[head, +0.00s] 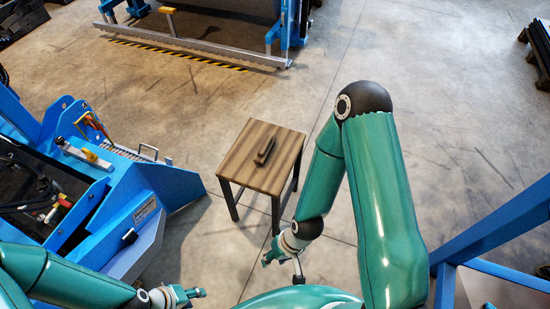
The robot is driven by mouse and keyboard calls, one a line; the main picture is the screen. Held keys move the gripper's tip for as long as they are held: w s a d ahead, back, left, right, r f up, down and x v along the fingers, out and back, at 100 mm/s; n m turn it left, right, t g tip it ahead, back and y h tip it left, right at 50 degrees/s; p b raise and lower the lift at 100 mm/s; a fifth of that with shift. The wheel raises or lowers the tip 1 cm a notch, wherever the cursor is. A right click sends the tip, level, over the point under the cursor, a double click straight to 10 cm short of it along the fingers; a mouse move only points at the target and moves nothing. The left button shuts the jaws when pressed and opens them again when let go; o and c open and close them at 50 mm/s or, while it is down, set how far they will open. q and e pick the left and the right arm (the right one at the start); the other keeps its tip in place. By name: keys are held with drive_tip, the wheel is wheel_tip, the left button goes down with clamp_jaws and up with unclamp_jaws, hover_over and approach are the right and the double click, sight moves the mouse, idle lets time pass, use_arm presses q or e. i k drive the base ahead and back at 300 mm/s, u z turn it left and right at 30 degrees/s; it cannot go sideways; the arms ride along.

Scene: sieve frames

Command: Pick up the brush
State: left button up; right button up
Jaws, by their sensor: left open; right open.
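The brush (265,150), a small dark brown block-like thing, lies on top of a wooden stool (245,170) with dark legs. It lies near the middle of the stool top, and nothing covers it. My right gripper (282,266) is open, in front of the stool and below it in the picture, apart from the brush. My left gripper (192,293) is open at the bottom of the picture, left of the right gripper and well away from the stool. Neither gripper touches the brush.
A blue machine (150,185) with a sloped side stands left of the stool. A blue frame with a long grey bar (195,45) stands at the back. Blue beams (490,225) stand at the right. Concrete floor (450,100) around the stool is mostly clear.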

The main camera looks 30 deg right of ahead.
sight(260, 157)
drive_tip(key=z, duration=0.45)
drive_tip(key=k, duration=0.2)
drive_tip(key=u, duration=0.85)
drive_tip(key=i, duration=0.15)
drive_tip(key=z, duration=2.5)
drive_tip(key=i, duration=2.15)
drive_tip(key=u, duration=1.85)
